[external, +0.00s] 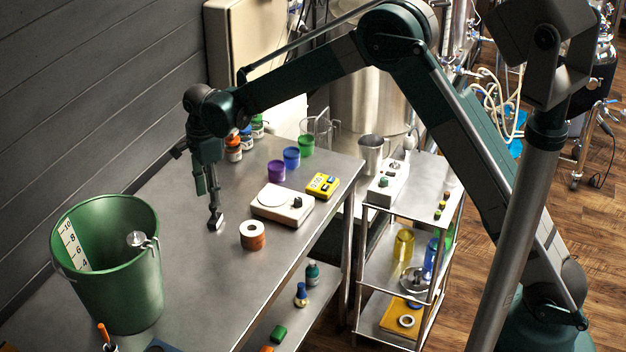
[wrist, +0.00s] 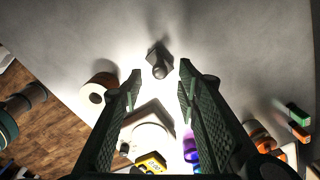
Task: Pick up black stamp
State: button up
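The black stamp (external: 216,222) stands on the metal table, just below my gripper (external: 211,195) in the external view. The stamp lies between the fingertip lines, just ahead of the tips. I cannot tell whether a finger touches it.
A brown tape roll (external: 253,236) and a white scale (external: 282,204) stand close to the right of the stamp. A yellow meter (external: 323,185), coloured cups (external: 291,157) and jars are farther back. A big green bucket (external: 112,265) stands at left.

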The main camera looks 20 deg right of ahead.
aim_at(216, 214)
jog(key=shift+d+f+p, duration=0.1)
jog(key=shift+f+p, duration=0.2)
jog(key=shift+f, duration=2.25)
jog(key=c, duration=1)
